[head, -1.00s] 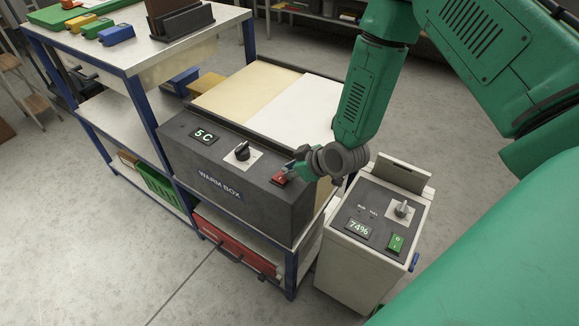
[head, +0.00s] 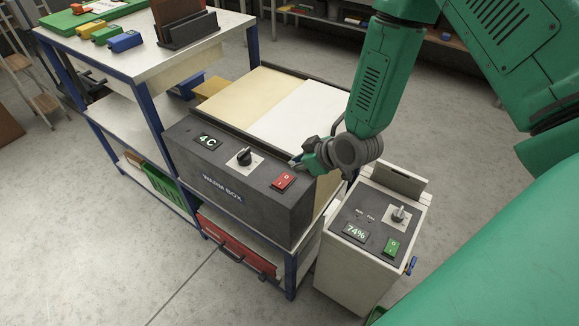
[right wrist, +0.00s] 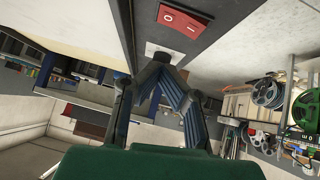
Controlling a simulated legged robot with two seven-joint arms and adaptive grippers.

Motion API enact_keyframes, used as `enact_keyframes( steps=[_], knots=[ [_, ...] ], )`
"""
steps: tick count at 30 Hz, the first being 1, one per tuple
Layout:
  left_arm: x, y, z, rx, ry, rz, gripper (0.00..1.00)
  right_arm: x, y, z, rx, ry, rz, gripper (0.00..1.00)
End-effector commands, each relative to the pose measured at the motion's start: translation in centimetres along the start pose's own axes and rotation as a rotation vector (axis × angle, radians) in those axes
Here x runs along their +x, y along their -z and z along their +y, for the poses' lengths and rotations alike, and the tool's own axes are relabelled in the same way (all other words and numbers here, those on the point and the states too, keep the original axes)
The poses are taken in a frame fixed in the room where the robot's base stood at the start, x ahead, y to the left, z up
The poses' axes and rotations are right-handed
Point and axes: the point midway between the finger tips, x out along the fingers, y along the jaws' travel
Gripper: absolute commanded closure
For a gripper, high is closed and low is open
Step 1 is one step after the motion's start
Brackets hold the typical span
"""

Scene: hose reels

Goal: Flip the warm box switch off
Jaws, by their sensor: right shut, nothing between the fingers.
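The dark grey warm box (head: 230,190) sits on the blue-framed bench. Its front panel carries a display (head: 207,141) reading 4 C, a black knob (head: 244,156) and a red rocker switch (head: 283,181) marked with O and I. The switch also shows at the top of the right wrist view (right wrist: 182,20). My right gripper (head: 297,162) is shut and empty, just beyond the switch at the panel's right end and apart from it. In the right wrist view its fingertips (right wrist: 163,60) point toward the panel below the switch. My left gripper is out of view.
A white cabinet (head: 338,266) with a 74% display and a green switch (head: 391,247) stands close to the right of the warm box. A shelf with coloured blocks (head: 125,41) is at the upper left. Open floor (head: 120,270) lies in front.

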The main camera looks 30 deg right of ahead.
Motion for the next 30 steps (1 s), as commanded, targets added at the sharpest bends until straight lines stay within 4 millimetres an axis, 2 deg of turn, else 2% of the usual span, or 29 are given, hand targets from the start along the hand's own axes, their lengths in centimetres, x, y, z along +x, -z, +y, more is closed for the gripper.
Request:
enact_keyframes(
  steps=[6, 12, 30],
  knots=[
    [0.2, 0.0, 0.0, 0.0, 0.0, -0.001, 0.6, -4.2, 0.0, 0.7, -0.001, 0.0, 0.002, 1.0],
    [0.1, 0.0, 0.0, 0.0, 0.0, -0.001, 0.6, -6.3, 0.0, 0.9, -0.003, -0.001, 0.001, 1.0],
    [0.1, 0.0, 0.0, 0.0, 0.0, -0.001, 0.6, -6.5, -0.2, 1.1, -0.002, 0.001, 0.001, 1.0]
  ],
)
